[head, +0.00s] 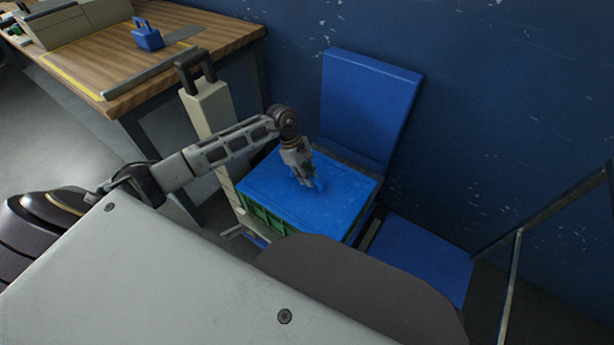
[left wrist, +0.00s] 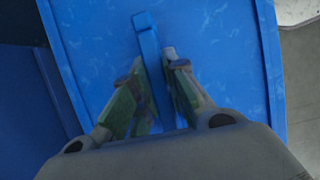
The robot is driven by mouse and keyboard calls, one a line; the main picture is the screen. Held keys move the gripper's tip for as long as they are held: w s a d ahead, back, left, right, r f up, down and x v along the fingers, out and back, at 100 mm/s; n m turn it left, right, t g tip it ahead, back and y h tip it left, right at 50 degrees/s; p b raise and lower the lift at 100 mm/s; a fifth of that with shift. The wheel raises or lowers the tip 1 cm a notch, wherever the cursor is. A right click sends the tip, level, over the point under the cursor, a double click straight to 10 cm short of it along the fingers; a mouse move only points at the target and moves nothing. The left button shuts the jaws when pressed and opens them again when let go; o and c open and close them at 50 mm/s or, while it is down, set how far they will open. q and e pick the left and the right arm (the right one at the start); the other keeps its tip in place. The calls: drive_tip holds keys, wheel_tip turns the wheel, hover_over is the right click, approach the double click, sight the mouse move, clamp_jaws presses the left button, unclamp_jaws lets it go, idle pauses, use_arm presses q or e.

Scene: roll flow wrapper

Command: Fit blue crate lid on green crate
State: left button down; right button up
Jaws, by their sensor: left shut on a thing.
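The blue crate lid (head: 335,199) lies over the top of the green crate (head: 266,215) in the head view. The crate's green side shows below the lid's near left edge. Whether the lid is fully seated all round cannot be told. My left gripper (head: 309,184) is above the lid, shut on its raised blue handle. The left wrist view shows the handle (left wrist: 147,40) between the two fingers of the left gripper (left wrist: 152,92), with the flat lid (left wrist: 220,50) filling most of the picture. My right gripper is not in view.
A blue upright panel (head: 366,105) stands behind the crate, and another blue surface (head: 420,262) lies to its right. A cream post (head: 209,108) with a dark handle stands left of the crate. A wooden bench (head: 215,35) at upper left holds a small blue block with a handle (head: 148,36).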

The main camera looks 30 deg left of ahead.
use_arm(q)
drive_tip(key=shift+f+b, duration=0.3)
drive_tip(key=shift+f, duration=0.05)
drive_tip(key=c, duration=1.7)
unclamp_jaws()
drive_tip(key=shift+p+v, duration=2.25)
drive_tip(key=shift+v, duration=3.25)
